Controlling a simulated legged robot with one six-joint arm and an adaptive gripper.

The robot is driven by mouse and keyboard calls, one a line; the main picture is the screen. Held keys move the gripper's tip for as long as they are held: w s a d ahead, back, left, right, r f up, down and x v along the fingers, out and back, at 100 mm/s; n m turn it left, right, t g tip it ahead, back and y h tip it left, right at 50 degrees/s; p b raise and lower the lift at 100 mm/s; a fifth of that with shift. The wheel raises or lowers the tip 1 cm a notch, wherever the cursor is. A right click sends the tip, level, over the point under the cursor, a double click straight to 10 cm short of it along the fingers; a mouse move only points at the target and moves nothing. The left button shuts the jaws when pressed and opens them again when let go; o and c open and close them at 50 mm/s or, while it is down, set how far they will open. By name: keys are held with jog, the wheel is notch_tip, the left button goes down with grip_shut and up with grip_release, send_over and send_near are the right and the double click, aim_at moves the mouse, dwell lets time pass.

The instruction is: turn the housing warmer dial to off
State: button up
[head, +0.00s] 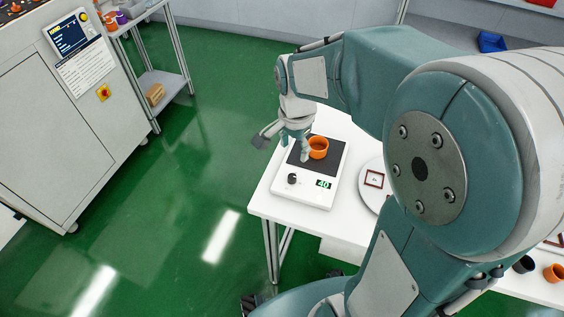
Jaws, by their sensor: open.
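The housing warmer (301,196) is a white box with a dark top plate, standing on the white table near its left corner. Its dial (291,179) is a small dark knob on the front face. A green display (323,184) to the right of the dial reads 40. An orange ring-shaped housing (319,153) sits on the dark plate. My gripper (295,150) points down over the plate, left of the housing and behind the dial, apart from the dial. It looks open and empty. Whether a finger touches the housing or plate cannot be told.
A round white plate (368,198) with a small framed square is right of the warmer. My arm covers much of the table's right side. Another orange housing (554,273) and a dark one (524,264) lie at lower right. A grey cabinet (50,120) stands left, beyond open green floor.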

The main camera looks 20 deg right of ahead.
aim_at(292, 176)
notch_tip(292, 176, down, 11)
jog(key=shift+w+a+f, duration=0.1)
jog(key=shift+w, duration=0.05)
dwell(0.4)
grip_shut()
